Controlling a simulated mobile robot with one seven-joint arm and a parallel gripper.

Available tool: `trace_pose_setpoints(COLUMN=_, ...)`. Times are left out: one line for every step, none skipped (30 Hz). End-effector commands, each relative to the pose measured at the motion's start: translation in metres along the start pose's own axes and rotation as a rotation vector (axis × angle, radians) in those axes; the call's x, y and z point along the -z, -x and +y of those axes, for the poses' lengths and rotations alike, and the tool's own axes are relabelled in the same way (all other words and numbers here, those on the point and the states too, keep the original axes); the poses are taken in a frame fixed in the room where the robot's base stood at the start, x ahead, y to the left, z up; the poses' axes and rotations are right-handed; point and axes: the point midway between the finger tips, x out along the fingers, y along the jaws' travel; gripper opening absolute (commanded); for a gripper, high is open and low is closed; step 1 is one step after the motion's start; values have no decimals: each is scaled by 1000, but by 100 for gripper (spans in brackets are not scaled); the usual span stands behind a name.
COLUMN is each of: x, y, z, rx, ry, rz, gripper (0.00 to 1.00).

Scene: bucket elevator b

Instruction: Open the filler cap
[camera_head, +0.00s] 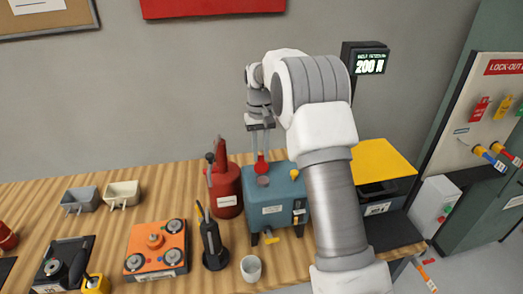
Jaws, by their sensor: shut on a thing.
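A teal box-shaped unit (283,193) with a white label stands on the wooden bench. A small red piece (262,168), which looks like the filler cap, is at the rear of its top. My gripper (261,155) points down from above, with its fingertips shut on this red piece. I cannot tell whether the piece is seated or lifted. A grey round disc (263,181) lies on the box top just in front of it.
A red can (226,190) and a dark upright hand tool (213,245) stand close to the left of the box. A white cup (251,268) is in front. A yellow-topped unit (383,160) is to the right, partly behind my arm. An orange box (157,248) is farther left.

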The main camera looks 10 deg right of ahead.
Motion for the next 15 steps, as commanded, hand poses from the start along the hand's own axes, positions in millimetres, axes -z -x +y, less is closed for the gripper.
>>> trace_pose_setpoints(x=2, y=-2, z=0, rx=0, ry=0, rz=-18, gripper=0)
trace_pose_setpoints(x=2, y=-2, z=0, rx=0, ry=0, rz=-27, gripper=0)
trace_pose_setpoints(x=3, y=-2, z=0, rx=0, ry=0, rz=-37, gripper=0)
trace_pose_setpoints(x=3, y=-2, z=0, rx=0, ry=0, rz=-44, gripper=0)
trace_pose_setpoints(x=4, y=-2, z=0, rx=0, ry=0, rz=-51, gripper=0)
trace_pose_setpoints(x=4, y=-2, z=0, rx=0, ry=0, rz=-57, gripper=0)
trace_pose_setpoints(x=4, y=-3, z=0, rx=0, ry=0, rz=-63, gripper=0)
trace_pose_setpoints(x=5, y=-3, z=0, rx=0, ry=0, rz=-67, gripper=0)
trace_pose_setpoints(x=5, y=-2, z=0, rx=0, ry=0, rz=-71, gripper=0)
trace_pose_setpoints(x=5, y=-2, z=0, rx=0, ry=0, rz=-74, gripper=0)
trace_pose_setpoints(x=6, y=-2, z=0, rx=0, ry=0, rz=-77, gripper=0)
trace_pose_setpoints(x=6, y=-3, z=0, rx=0, ry=0, rz=-80, gripper=0)
trace_pose_setpoints(x=6, y=-3, z=0, rx=0, ry=0, rz=-81, gripper=0)
trace_pose_setpoints(x=6, y=-3, z=0, rx=0, ry=0, rz=-83, gripper=0)
trace_pose_setpoints(x=6, y=-3, z=0, rx=0, ry=0, rz=-84, gripper=0)
